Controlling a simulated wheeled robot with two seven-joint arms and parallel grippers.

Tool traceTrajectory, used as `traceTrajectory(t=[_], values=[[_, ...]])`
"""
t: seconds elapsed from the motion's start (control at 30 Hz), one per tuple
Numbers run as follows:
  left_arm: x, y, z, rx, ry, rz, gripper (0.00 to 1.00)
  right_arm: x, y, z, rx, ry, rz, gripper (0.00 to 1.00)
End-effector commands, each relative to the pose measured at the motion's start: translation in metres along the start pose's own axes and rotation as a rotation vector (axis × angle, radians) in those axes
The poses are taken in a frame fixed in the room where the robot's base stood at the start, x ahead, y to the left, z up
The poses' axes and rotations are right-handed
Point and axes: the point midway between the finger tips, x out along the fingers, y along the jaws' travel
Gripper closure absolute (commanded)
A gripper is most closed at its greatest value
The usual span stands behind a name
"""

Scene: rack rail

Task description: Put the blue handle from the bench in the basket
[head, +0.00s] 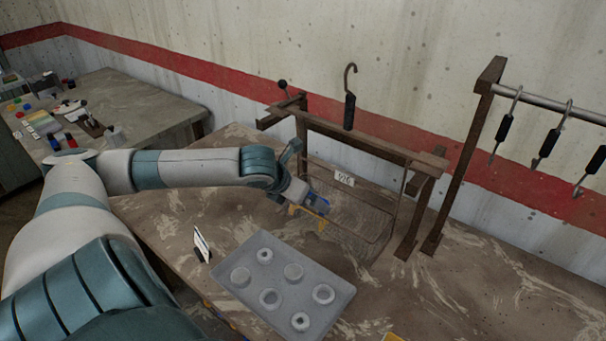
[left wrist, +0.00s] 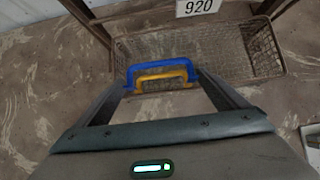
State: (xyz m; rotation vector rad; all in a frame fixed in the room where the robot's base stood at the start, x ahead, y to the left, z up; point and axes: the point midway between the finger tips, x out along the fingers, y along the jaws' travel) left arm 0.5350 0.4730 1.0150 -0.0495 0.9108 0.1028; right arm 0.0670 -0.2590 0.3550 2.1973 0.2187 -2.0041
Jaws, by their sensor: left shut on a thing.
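My left gripper (head: 308,203) is shut on the blue handle (left wrist: 155,68), a U-shaped bar that spans its fingertips in the left wrist view. In the head view the blue handle (head: 318,200) shows at the end of the arm. A similar yellow handle (left wrist: 162,76) lies close beside or under it; I cannot tell whether the two touch. The wire basket (head: 372,237), with a "920" label (head: 344,178), is at the gripper; the handle appears over its left part. Its height above the basket floor is unclear. My right gripper is not in view.
A grey tray (head: 250,287) with several rings and a white card (head: 202,244) are in front. A rail (head: 560,107) with hooks is at right. The bench right of the basket is clear.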

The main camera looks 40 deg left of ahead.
Motion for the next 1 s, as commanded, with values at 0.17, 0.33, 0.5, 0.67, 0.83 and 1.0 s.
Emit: traceTrajectory(t=[0.17,0.33,0.5,0.67,0.83,1.0], values=[[0.000,0.000,0.000,0.000,0.000,0.000,0.00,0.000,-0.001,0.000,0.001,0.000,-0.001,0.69],[-0.001,0.000,0.000,0.000,0.000,0.000,0.00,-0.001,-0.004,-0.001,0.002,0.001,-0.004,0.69],[-0.008,0.001,0.001,0.001,0.000,0.002,0.00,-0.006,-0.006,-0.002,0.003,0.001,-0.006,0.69],[-0.023,0.001,0.002,0.003,0.000,0.002,0.00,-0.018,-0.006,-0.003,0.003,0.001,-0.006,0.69],[-0.046,0.001,0.003,0.004,0.002,0.003,0.00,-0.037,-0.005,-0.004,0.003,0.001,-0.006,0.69],[-0.072,0.001,0.003,0.005,0.002,0.003,0.00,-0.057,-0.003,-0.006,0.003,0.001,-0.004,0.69]])
